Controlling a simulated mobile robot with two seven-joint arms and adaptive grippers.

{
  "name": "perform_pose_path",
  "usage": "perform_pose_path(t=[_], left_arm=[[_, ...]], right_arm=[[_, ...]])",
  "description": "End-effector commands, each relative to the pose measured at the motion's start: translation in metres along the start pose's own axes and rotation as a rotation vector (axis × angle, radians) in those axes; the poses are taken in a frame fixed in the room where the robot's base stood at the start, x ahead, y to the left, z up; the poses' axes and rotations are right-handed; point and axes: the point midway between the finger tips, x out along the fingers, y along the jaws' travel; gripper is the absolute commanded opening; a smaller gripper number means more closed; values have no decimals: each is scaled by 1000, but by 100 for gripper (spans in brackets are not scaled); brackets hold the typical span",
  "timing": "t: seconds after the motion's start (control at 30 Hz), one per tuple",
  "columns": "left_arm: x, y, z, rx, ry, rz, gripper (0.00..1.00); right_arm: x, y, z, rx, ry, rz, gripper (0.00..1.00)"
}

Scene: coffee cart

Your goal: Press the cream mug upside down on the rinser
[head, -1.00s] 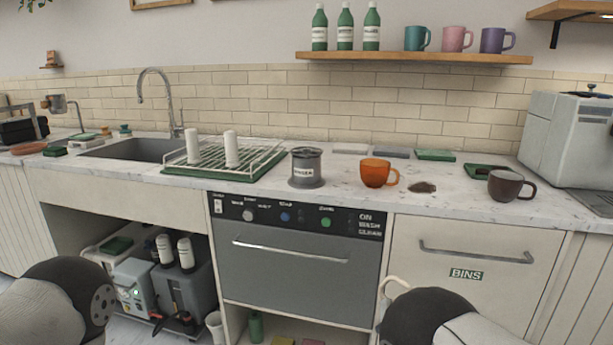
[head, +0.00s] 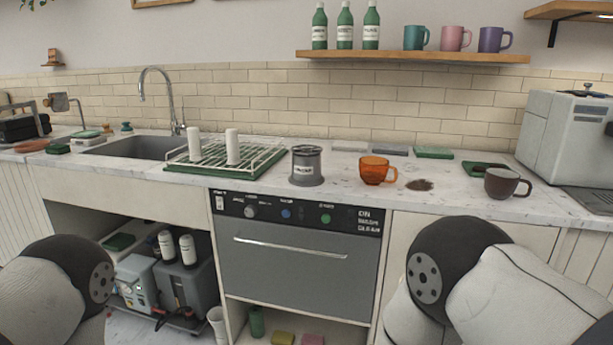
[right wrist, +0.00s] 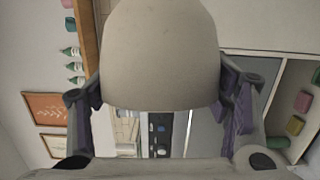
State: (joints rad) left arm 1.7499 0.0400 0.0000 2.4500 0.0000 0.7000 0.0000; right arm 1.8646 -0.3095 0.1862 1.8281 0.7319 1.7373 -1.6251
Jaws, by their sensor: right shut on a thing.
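The rinser (head: 306,167) is a grey labelled cylinder with a dark top, standing on the counter right of the drying rack. My right gripper (right wrist: 160,98) is shut on the cream mug (right wrist: 158,50), with a purple-padded finger on each side of it. The mug fills the upper middle of the right wrist view. Its handle and opening cannot be made out. In the head view my right arm is low at the right, in front of the cabinets, and I cannot make out the mug there. My left gripper is out of view; only a left arm link shows.
An orange glass mug (head: 376,170) stands right of the rinser, with brown grounds (head: 419,185) and a dark mug (head: 504,183) farther right. A drying rack (head: 222,158) with two white cups stands left. The dishwasher (head: 290,260) is below the counter.

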Motion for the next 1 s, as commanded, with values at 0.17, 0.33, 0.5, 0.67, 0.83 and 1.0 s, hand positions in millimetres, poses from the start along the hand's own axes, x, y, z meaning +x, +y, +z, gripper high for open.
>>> perform_pose_path(t=[0.17,0.33,0.5,0.67,0.83,1.0], left_arm=[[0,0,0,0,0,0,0],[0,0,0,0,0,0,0],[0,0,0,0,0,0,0],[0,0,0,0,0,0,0],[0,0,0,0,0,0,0],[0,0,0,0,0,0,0]], right_arm=[[0,0,0,23,1,-8,32],[1,2,0,153,-1,-60,32],[1,2,1,458,-1,-187,32],[0,0,0,508,1,-210,32],[1,1,1,569,-1,-232,32],[1,2,1,894,-2,-368,32]])
